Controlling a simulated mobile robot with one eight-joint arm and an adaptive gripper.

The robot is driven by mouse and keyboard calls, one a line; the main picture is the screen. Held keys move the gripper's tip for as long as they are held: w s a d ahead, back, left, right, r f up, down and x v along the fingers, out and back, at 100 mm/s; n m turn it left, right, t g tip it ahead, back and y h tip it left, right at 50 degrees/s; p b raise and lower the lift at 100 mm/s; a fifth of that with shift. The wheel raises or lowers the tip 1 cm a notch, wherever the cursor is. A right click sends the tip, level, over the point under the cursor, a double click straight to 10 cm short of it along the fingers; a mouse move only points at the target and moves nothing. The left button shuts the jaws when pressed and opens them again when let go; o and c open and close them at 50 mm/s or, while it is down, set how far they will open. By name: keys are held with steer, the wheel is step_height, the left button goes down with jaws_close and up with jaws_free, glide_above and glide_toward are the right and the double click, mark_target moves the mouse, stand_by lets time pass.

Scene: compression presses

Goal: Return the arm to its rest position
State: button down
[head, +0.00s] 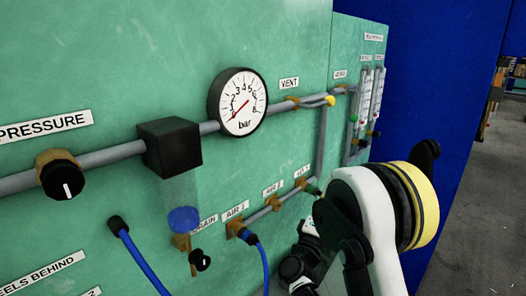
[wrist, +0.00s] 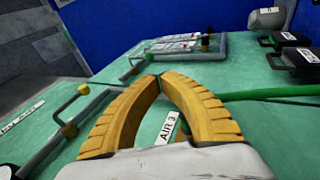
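My arm (head: 375,222), white and black with a yellow band, is bent at the lower right of the head view, in front of the green press panel (head: 120,65). In the wrist view, the two ridged yellow fingers of my gripper (wrist: 160,78) curve inward and their tips meet. No held object is clear between them. The "AIR 3" label (wrist: 168,128) shows between the fingers, beyond them. A green hose (wrist: 265,92) passes behind the right finger; I see no clear grip on it. The fingers cannot be made out in the head view.
A pressure gauge (head: 238,102), a black box (head: 171,147) and a pressure knob (head: 60,174) stand out from the panel. Blue hoses (head: 142,262) hang below. A blue wall (head: 430,90) is behind, with open grey floor (head: 480,215) at the right.

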steer(key=s+d+r+m+g, duration=0.2)
steer(key=s+d+m+g, duration=0.25)
steer(key=d+g, duration=0.2)
steer(key=s+f+m+g+y, duration=0.3)
steer(key=s+y, duration=0.2)
steer(key=s, duration=0.3)
steer(key=s+a+f+m+g+y, duration=0.1)
steer(key=s+a+f+y, duration=0.1)
steer(key=s+a+y, duration=0.2)
steer(key=s+a+f+m+g+y, duration=0.1)
steer(key=s+a+f+m+y, duration=0.1)
steer(key=s+a+y, duration=0.3)
steer(key=s+a+f, duration=0.1)
steer(key=s+a, duration=0.3)
steer(key=s, duration=0.4)
steer(key=shift+s+a+f, duration=0.2)
steer(key=shift+s+f, duration=0.1)
steer(key=shift+f, duration=0.05)
